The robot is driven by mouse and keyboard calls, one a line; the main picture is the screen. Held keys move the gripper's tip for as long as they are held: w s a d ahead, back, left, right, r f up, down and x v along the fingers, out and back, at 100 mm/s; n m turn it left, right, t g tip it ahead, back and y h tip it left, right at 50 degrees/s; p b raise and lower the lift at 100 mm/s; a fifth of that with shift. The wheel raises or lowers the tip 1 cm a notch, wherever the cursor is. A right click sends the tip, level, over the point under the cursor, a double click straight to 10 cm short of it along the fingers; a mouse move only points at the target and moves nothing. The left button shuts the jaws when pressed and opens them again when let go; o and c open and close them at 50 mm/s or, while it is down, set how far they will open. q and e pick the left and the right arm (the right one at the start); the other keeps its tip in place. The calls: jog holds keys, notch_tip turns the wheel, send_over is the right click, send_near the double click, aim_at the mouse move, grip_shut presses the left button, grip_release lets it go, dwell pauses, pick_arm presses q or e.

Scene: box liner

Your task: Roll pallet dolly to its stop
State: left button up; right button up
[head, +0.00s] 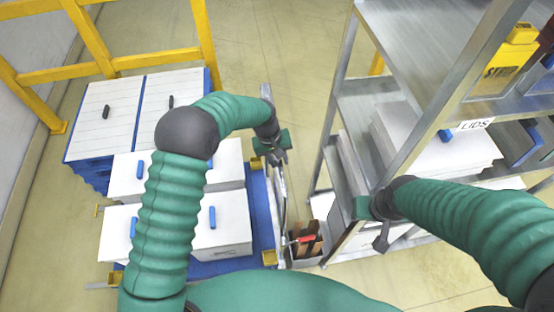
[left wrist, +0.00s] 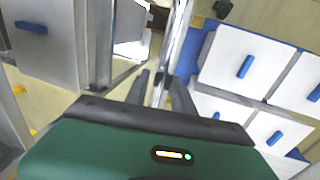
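The pallet dolly (head: 262,215) has a blue deck and carries several white boxes (head: 224,235) with blue handles; yellow pieces sit at its edges. A metal bar (head: 279,185) stands at its right side. My left gripper (head: 272,150) is at the upper part of this bar. In the left wrist view, the two dark fingers (left wrist: 160,92) are apart, with the shiny bar (left wrist: 176,50) running between them and a gap beside it. My right gripper (head: 381,228) hangs by the shelf rack, its fingers too unclear to judge. I cannot make out the stop for certain.
A metal shelf rack (head: 340,110) labelled LIDS stands close on the right, with white panels and a yellow case (head: 508,60). A yellow rail (head: 135,60) and a white-topped blue stack (head: 125,115) are at the left. Floor (head: 270,45) beyond the dolly is clear.

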pick_arm(q)
jog(key=o, duration=0.3)
jog(key=shift+w+d, duration=0.15)
jog(key=shift+d, duration=0.25)
jog(key=shift+r, duration=0.1)
jog(key=a+r+b, duration=0.1)
jog(key=r, duration=0.4)
jog(key=a+r+b, duration=0.1)
jog(key=r, duration=0.4)
jog(key=a+r, duration=0.1)
jog(key=r, duration=0.5)
jog(key=shift+s+a+r+b, duration=0.1)
jog(key=shift+s+b, duration=0.2)
jog(key=shift+b, duration=0.1)
jog(key=shift+s, duration=0.1)
jog(key=s+a+f+m, duration=0.1)
jog(key=s+a+f, duration=0.2)
jog(key=s, duration=0.4)
jog(key=s+a+f+m+t+y+b, duration=0.1)
jog(key=s+a+f, duration=0.2)
jog(key=s+a, duration=0.3)
jog(key=s+a+f+t+y+b, duration=0.1)
jog(key=s+a+f, duration=0.2)
jog(key=s, duration=0.5)
jog(key=shift+s+a+f+m, duration=0.1)
jog(key=shift+a+m, duration=0.1)
jog(key=shift+a, duration=0.2)
jog(key=shift+s+a+f+m, duration=0.1)
jog(key=shift+a+m, duration=0.1)
jog(key=shift+a, duration=0.15)
